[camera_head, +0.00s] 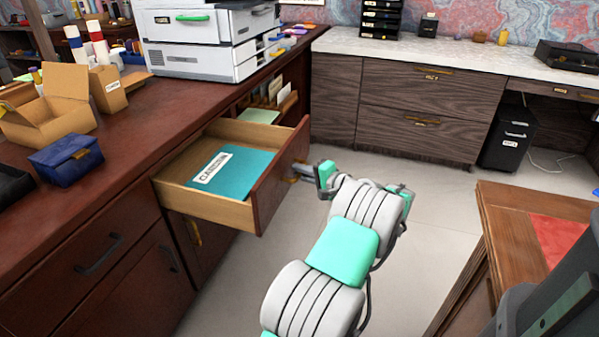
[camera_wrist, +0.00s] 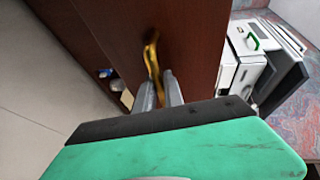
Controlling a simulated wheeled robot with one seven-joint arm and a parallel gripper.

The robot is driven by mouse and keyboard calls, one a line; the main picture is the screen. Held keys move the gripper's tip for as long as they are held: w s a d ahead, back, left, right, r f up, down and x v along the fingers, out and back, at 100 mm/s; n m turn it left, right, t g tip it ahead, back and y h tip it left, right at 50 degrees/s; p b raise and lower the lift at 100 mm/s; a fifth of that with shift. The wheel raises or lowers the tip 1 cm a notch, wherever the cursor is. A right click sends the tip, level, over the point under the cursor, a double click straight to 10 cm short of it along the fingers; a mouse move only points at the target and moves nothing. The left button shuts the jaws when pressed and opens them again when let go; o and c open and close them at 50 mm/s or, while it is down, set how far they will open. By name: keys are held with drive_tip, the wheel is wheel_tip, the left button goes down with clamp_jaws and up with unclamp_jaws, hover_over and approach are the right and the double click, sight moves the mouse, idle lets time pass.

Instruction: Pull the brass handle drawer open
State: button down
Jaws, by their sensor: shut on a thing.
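The brass handle drawer (camera_head: 225,202) is pulled well out of the dark red-brown cabinet. A teal folder (camera_head: 237,168) with a white label lies inside it. My gripper (camera_head: 303,178) is at the outer face of the drawer front, on its right side. In the wrist view the brass handle (camera_wrist: 152,53) runs down between the two fingers of my gripper (camera_wrist: 161,93), which are shut on it. In the head view the handle is mostly hidden by the drawer front and my gripper.
A printer (camera_head: 200,35), an open cardboard box (camera_head: 48,112) and a blue box (camera_head: 66,158) stand on the cabinet top. A wooden desk (camera_head: 510,225) with a red inset is at the right. Pale floor (camera_head: 405,180) lies clear between desk and cabinets. A black bin (camera_head: 510,138) stands at the back.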

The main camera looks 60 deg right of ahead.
drive_tip(key=c, duration=1.5)
unclamp_jaws()
drive_tip(key=shift+o, duration=0.2)
drive_tip(key=p+v, duration=0.2)
drive_tip(key=v, duration=0.5)
drive_tip(key=shift+s+a, duration=0.2)
drive_tip(key=shift+s, duration=0.2)
drive_tip(key=b+x, duration=0.2)
drive_tip(key=x, duration=0.5)
drive_tip(key=shift+w+d, duration=0.1)
drive_tip(key=shift+w, duration=0.5)
